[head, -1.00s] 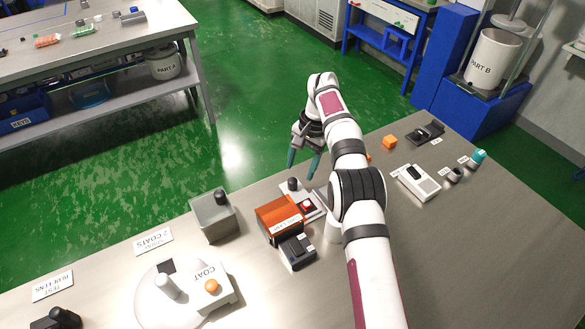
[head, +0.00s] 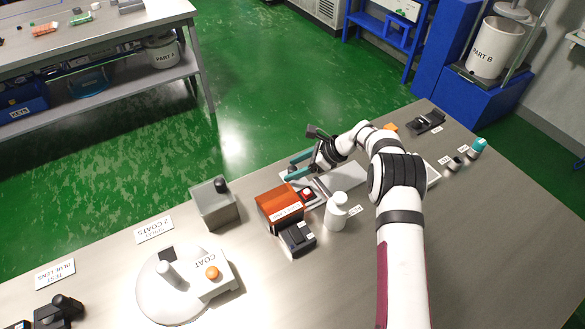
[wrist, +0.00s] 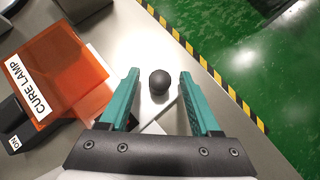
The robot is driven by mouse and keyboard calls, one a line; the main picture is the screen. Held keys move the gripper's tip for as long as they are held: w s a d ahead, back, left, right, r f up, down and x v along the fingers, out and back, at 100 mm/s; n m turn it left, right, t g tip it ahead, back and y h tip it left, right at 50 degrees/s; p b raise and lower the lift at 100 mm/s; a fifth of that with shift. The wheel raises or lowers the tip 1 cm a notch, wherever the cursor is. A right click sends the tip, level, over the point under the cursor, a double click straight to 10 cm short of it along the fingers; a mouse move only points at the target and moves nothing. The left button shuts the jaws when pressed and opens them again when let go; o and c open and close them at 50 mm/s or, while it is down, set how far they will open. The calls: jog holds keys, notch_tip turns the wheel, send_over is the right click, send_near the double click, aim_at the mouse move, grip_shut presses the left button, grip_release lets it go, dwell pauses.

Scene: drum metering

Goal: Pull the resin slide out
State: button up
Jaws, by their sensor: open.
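My gripper (head: 291,168) is low over the bench's far edge, beside the orange cure lamp box. In the wrist view my gripper (wrist: 160,74) is open, with one teal finger on each side of a round black knob (wrist: 160,82). I see a gap between the knob and each finger. The knob is by a pale plate (wrist: 158,115), largely hidden by my gripper. No resin slide label is legible here, so I cannot tell whether the knob belongs to it.
The cure lamp (head: 280,208) stands close left of my gripper, with a red button (head: 307,194) beside it. A white bottle (head: 337,212) stands nearer. A grey block (head: 213,205) with a black knob is further left. Striped tape (wrist: 205,75) marks the bench edge.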

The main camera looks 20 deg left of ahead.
jog(key=shift+a+f, duration=0.4)
jog(key=shift+a, duration=0.05)
grip_shut()
jog(key=shift+d, duration=0.15)
dwell(1.1)
